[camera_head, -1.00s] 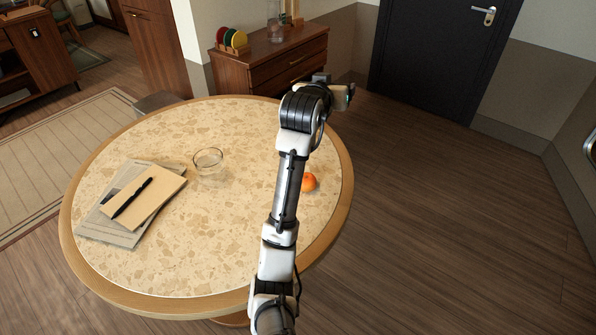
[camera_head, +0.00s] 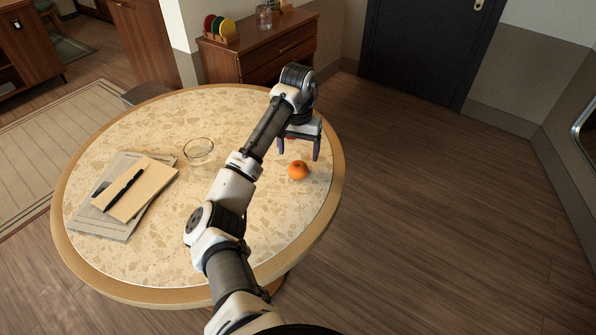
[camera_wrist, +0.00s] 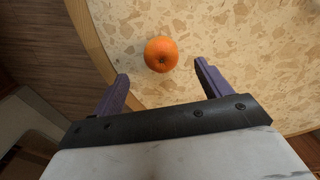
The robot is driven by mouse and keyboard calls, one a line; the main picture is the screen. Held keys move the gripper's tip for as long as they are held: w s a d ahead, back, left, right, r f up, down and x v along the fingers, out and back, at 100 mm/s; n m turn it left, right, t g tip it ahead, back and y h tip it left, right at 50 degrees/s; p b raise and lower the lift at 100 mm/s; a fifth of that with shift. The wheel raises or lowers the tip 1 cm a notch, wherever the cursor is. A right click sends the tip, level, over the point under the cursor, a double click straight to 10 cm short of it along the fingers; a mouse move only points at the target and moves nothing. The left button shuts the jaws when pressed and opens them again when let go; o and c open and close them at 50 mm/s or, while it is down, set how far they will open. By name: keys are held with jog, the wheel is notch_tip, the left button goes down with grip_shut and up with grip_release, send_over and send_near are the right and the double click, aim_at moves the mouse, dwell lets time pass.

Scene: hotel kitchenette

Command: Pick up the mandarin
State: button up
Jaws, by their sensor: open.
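The mandarin (camera_head: 298,170) is a small orange fruit resting near the right edge of the round table (camera_head: 240,262). It also shows in the wrist view (camera_wrist: 161,54), ahead of my fingertips and roughly centred between them. My gripper (camera_head: 299,156) is open and empty, with its fingers pointing down above the table just behind the mandarin in the head view. In the wrist view my two purple-grey fingers (camera_wrist: 160,82) are spread wide and do not touch the fruit.
A clear glass bowl (camera_head: 199,151) stands left of my arm. A notebook (camera_head: 135,189) with a black pen (camera_head: 124,190) lies on papers at the table's left. A wooden dresser (camera_head: 268,45) stands behind the table. The tabletop around the mandarin is bare.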

aim_at(298, 165)
notch_tip(298, 165, down, 7)
jog(key=shift+w+f+p, duration=0.1)
jog(key=shift+f+p, duration=0.1)
jog(key=shift+p, duration=0.7)
jog(key=shift+c, duration=0.4)
jog(key=c, duration=1)
jog(key=shift+r, duration=0.2)
